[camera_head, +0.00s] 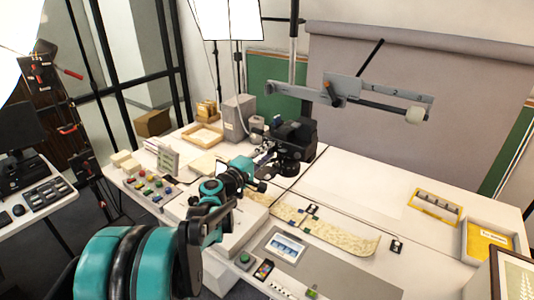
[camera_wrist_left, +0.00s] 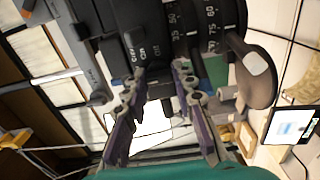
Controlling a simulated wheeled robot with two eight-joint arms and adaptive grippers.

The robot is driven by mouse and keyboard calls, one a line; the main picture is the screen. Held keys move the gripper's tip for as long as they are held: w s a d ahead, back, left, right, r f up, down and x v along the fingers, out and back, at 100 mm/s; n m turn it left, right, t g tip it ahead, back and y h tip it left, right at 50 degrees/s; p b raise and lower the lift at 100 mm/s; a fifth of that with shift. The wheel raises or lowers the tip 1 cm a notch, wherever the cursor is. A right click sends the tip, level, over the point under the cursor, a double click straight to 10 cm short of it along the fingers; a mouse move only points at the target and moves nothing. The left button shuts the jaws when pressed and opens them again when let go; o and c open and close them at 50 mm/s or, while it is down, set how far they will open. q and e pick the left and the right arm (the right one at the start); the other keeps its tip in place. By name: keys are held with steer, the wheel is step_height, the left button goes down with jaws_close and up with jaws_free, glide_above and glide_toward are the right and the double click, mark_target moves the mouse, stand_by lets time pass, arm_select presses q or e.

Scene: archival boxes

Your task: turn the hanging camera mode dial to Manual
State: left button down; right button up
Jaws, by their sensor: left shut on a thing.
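The black camera (camera_head: 297,132) hangs lens-down from an overhead arm above the far part of the table. My left gripper (camera_head: 259,170) is at its left side. In the left wrist view the camera body (camera_wrist_left: 128,30) and lens rings with numbers (camera_wrist_left: 190,28) fill the top. There the fingers of my left gripper (camera_wrist_left: 158,78) are on either side of a dark part at the camera, which appears to be the mode dial (camera_wrist_left: 157,84). The gripper is shut on it. The dial's marks and setting cannot be read. My right gripper is not in view.
A grey overhead arm (camera_head: 375,104) extends right from the stand. Below lie a patterned strip (camera_head: 335,233), a tablet (camera_head: 285,247) and small colour cards. A grey box (camera_head: 238,118) stands behind left.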

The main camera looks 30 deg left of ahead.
arm_select(q)
steer(key=c, duration=1.2)
jaws_free()
